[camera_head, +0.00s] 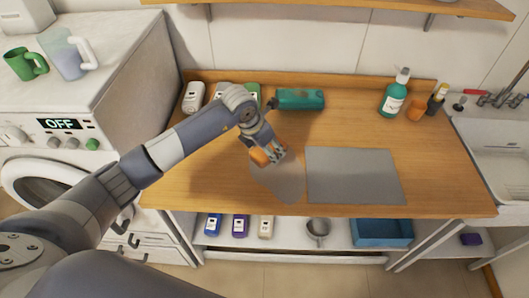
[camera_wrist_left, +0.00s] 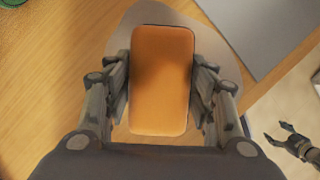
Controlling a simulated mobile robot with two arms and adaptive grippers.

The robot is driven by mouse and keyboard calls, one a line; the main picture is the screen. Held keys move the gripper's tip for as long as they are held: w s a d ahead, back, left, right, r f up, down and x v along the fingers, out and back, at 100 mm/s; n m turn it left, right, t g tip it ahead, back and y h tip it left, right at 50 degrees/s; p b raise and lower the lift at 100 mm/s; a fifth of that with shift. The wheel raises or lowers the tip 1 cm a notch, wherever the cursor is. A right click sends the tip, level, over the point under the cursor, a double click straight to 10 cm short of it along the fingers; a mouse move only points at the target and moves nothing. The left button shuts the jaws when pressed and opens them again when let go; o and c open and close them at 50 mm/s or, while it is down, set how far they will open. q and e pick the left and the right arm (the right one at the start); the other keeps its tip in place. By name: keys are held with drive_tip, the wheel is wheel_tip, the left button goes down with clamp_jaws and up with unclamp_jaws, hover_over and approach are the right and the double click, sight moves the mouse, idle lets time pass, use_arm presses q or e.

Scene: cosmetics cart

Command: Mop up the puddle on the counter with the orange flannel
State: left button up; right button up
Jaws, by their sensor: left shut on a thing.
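The orange flannel (camera_head: 260,157) is a thick rounded pad, seen face-on in the left wrist view (camera_wrist_left: 160,80). My left gripper (camera_head: 270,153) is shut on it, with a finger along each long side. The puddle (camera_head: 287,183) is a greyish see-through patch on the wooden counter, left of the grey mat. In the left wrist view the puddle (camera_wrist_left: 215,50) shows around the flannel, which hides its middle. I cannot tell whether the flannel touches it. My right gripper (camera_wrist_left: 279,132) shows open and empty at the right of the left wrist view, off the counter.
The grey mat (camera_head: 353,176) lies close right of the puddle. A teal bottle (camera_head: 300,99) lies behind, with several upright containers at the back left. A green pump bottle (camera_head: 394,97) and an orange item (camera_head: 416,108) stand back right, near the sink (camera_head: 492,150). The front-left counter is clear.

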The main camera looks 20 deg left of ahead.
sight(272, 166)
use_arm(q)
drive_tip(key=shift+w+d+f+b, duration=0.1)
drive_tip(key=shift+d+f+b, duration=0.1)
drive_tip(key=shift+f, duration=0.25)
drive_tip(key=shift+d+f+b, duration=0.1)
drive_tip(key=shift+f+b, duration=0.1)
drive_tip(key=shift+f, duration=0.2)
drive_tip(key=f+b, duration=0.1)
drive_tip(key=f, duration=0.1)
drive_tip(key=shift+a+f+b, duration=0.25)
drive_tip(key=shift+f+b, duration=0.05)
drive_tip(key=shift+b, duration=0.05)
drive_tip(key=shift+f, duration=0.35)
drive_tip(key=shift+f+b, duration=0.3)
drive_tip(key=shift+b, duration=0.05)
use_arm(e)
drive_tip(key=shift+a+f, duration=0.15)
drive_tip(key=shift+f, duration=1.5)
use_arm(q)
drive_tip(key=shift+f, duration=0.15)
use_arm(e)
drive_tip(key=shift+d+f, duration=0.15)
drive_tip(key=shift+d, duration=0.35)
use_arm(q)
drive_tip(key=shift+f+b, duration=0.45)
drive_tip(key=shift+b, duration=0.1)
use_arm(e)
drive_tip(key=shift+f, duration=0.45)
use_arm(q)
drive_tip(key=shift+d, duration=0.1)
